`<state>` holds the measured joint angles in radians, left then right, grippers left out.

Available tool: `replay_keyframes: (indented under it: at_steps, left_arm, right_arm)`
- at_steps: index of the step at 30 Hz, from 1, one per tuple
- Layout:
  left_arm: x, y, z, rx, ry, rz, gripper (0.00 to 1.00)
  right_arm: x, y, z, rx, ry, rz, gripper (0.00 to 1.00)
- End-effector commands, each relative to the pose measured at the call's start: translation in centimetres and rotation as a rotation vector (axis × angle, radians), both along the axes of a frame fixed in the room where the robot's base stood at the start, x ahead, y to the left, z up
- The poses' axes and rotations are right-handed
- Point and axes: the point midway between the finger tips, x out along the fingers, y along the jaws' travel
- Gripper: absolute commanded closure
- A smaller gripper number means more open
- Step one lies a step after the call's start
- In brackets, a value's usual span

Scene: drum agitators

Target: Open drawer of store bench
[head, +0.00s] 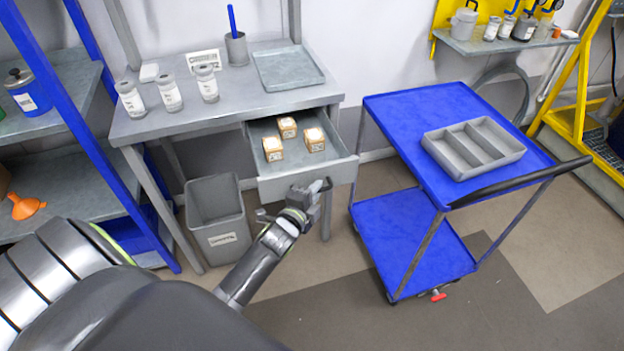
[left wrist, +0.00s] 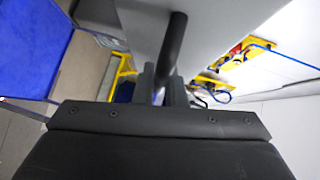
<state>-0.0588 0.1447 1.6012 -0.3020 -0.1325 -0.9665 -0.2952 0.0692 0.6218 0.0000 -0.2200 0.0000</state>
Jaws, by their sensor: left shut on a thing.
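The store bench (head: 225,118) is a grey metal table at the back left. Its drawer (head: 262,170) is pulled out toward me, with its inside showing. Several small tan boxes (head: 314,139) with white labels lie in the drawer. My left gripper (head: 312,190) is at the drawer's front face, shut on the dark bar handle (head: 326,184). In the left wrist view the handle (left wrist: 175,45) runs up from between the fingers (left wrist: 162,85). My right gripper is in neither view.
A blue cart (head: 400,110) with a grey divided tray (head: 472,148) stands right of the drawer. A grey bin (head: 219,215) is on the floor below the bench. Labelled jars (head: 170,94) and a flat tray (head: 288,68) stand on the bench top. A blue-framed shelf (head: 45,120) is at left.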

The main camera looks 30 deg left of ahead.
Motion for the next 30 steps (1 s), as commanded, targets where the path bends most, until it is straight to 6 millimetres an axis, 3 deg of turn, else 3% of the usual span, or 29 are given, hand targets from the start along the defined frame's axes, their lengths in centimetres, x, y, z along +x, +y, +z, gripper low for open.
replay_keyframes:
  at_steps: [13, 14, 16, 25, 30]
  left_arm:
    - [-0.3, -0.3, -0.1, 0.001, 0.001, 0.000, 1.00]
    - [-0.3, -0.3, -0.1, 0.001, 0.001, 0.000, 0.88]
    - [-0.3, -0.3, -0.1, 0.001, 0.001, 0.000, 0.80]
    - [-0.5, -0.3, 0.0, 0.001, 0.001, 0.000, 0.80]
    - [-2.1, -0.4, 0.3, -0.001, 0.002, 0.000, 0.80]
  right_arm:
    - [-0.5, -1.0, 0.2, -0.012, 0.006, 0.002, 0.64]
    - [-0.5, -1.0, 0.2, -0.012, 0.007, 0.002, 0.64]
    - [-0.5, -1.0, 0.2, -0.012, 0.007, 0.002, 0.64]
    - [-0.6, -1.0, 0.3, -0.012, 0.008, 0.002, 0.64]
    - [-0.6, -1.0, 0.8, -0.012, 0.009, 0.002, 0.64]
